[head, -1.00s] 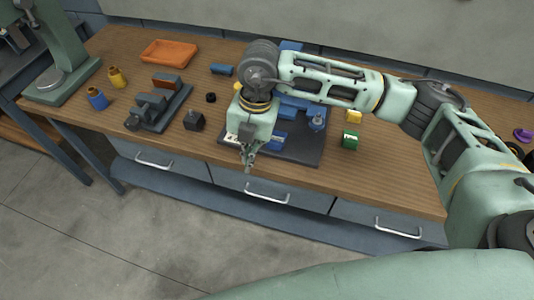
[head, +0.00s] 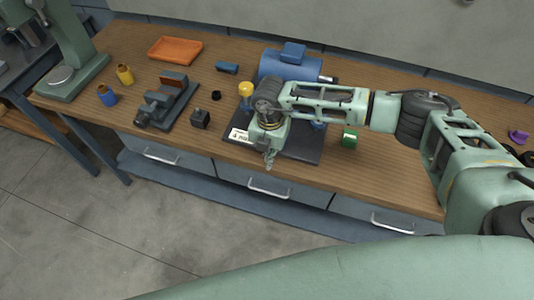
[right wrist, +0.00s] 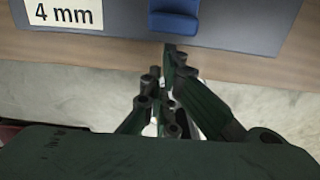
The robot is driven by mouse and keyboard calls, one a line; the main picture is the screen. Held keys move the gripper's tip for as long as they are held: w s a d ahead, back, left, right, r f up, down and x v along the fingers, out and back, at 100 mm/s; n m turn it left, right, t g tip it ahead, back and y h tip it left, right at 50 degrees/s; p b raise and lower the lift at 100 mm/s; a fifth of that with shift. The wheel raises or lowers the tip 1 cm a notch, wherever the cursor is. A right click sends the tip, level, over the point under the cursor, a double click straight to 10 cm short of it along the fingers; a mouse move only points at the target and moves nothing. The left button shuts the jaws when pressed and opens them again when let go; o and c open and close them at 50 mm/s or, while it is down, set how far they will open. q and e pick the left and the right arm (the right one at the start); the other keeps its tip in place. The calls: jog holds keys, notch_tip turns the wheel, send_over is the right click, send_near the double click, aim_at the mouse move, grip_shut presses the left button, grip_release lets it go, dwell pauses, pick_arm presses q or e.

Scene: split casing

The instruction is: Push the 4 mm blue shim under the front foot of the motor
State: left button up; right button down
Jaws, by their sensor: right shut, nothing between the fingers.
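The blue motor (head: 288,66) lies at the back of the bench. Its front foot is hidden behind my right arm. A dark plate (head: 302,153) lies in front of it, with a white label that reads "4 mm" in the right wrist view (right wrist: 63,14). A blue piece, seemingly the shim (right wrist: 174,20), lies on the plate right of the label. My right gripper (head: 269,164) is shut and empty at the plate's front edge. In the right wrist view its fingertips (right wrist: 170,48) are just short of the blue piece; contact is unclear. My left gripper is out of view.
An orange tray (head: 175,50) lies at the back left. The bench's front right is clear.

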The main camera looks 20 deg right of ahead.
jog(key=shift+w+d, duration=0.25)
jog(key=shift+w, duration=0.1)
